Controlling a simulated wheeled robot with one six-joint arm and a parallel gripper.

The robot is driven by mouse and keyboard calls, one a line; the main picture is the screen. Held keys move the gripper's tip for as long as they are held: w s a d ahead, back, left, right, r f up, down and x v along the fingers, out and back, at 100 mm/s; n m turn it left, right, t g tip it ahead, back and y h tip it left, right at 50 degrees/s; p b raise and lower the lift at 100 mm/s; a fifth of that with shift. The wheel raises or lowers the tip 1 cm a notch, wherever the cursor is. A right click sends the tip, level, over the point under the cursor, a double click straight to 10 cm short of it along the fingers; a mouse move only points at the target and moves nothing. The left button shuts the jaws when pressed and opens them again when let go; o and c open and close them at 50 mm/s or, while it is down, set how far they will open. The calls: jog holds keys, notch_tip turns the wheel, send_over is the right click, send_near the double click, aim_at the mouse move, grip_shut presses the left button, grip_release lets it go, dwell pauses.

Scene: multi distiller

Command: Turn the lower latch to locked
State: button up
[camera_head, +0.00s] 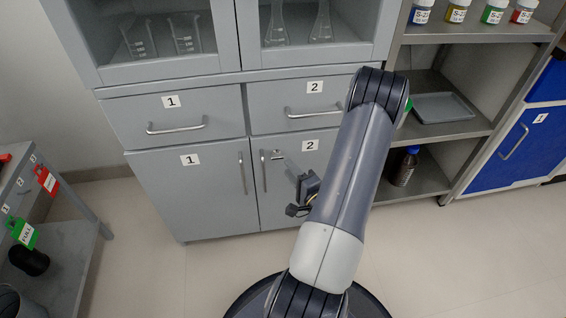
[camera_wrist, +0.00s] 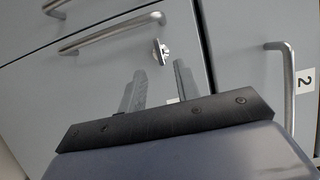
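The lower latch (camera_head: 277,155), a small metal piece, sits near the top left of the lower door marked 2 (camera_head: 285,190), right of its vertical handle (camera_head: 264,170). In the wrist view the latch (camera_wrist: 160,51) shows just beyond the fingertips, between the door handle (camera_wrist: 110,32) and the drawer handle (camera_wrist: 285,85). I cannot tell its setting. My gripper (camera_wrist: 158,85) is open and empty, its two fingers apart, with no visible contact with the latch. In the head view, dark parts of my wrist show below the latch; my arm hides part of the door.
The drawer marked 2 (camera_head: 290,120) is shut above the door, and the door marked 1 (camera_head: 195,195) is shut beside it. Open shelves at the right hold a grey tray (camera_head: 443,107) and a dark bottle (camera_head: 405,168). A grey cart (camera_head: 65,240) stands at the left.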

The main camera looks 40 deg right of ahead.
aim_at(279, 159)
jog(key=shift+w+d, duration=0.15)
jog(key=shift+w, duration=2.25)
jog(key=shift+c, duration=0.3)
grip_shut()
